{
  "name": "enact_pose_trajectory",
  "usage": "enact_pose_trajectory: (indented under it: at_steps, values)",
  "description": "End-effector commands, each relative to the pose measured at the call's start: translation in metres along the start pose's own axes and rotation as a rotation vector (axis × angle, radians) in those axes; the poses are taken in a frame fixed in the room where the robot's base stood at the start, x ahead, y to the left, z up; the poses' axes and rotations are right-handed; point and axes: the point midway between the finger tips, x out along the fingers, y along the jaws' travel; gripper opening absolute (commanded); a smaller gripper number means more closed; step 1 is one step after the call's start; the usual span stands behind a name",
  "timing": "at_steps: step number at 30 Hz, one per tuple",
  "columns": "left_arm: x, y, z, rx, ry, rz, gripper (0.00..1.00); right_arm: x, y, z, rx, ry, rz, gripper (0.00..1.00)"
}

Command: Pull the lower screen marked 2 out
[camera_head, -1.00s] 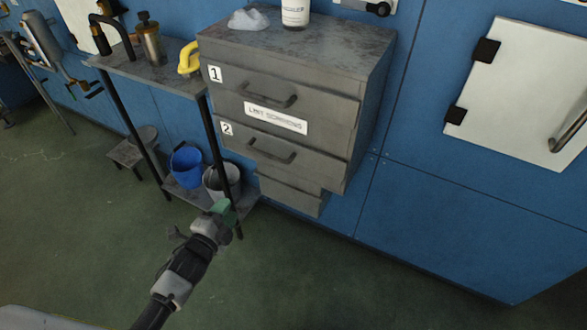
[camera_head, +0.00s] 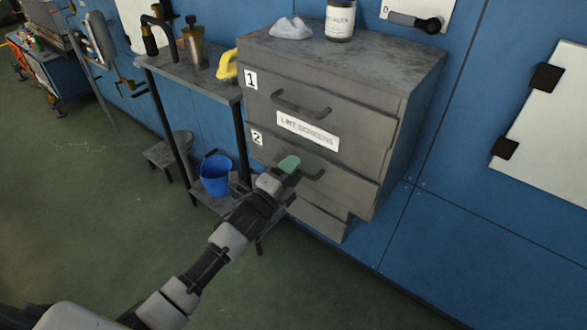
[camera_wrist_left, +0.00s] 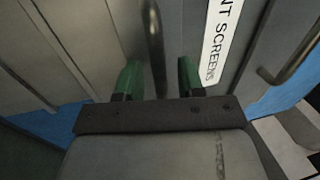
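The lower screen marked 2 (camera_head: 350,188) is a grey drawer-like front below the "LINT SCREENS" label (camera_head: 308,131), flush in the grey cabinet. Its dark bar handle (camera_head: 316,174) is partly hidden behind my left gripper (camera_head: 289,164), whose green fingertips are at it. In the left wrist view, the two green fingers (camera_wrist_left: 158,78) stand apart, with the handle bar (camera_wrist_left: 154,42) in line with the gap between them. I cannot tell whether they touch it. The upper screen marked 1 (camera_head: 350,115) is closed above. My right gripper is not in view.
A side stand (camera_head: 192,75) with a yellow-handled item (camera_head: 227,66) is left of the cabinet. A blue bucket (camera_head: 215,175) sits low beside my arm. A white bottle (camera_head: 340,20) stands on the cabinet. The green floor in front is clear.

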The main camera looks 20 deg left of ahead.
Motion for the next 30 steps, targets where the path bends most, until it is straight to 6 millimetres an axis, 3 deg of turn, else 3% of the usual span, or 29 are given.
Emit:
enact_pose_trajectory:
  at_steps: [11, 18, 30]
  values:
    - [0.0057, 0.0003, 0.0000, -0.001, 0.000, 0.001, 0.37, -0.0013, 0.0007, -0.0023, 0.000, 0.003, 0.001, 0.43]
    - [0.0055, 0.0003, 0.0000, -0.001, 0.000, 0.001, 0.00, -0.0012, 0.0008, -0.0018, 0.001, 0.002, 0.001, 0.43]
    - [0.0002, -0.0009, -0.0003, -0.002, 0.000, 0.003, 0.00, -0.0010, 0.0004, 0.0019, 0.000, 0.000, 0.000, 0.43]
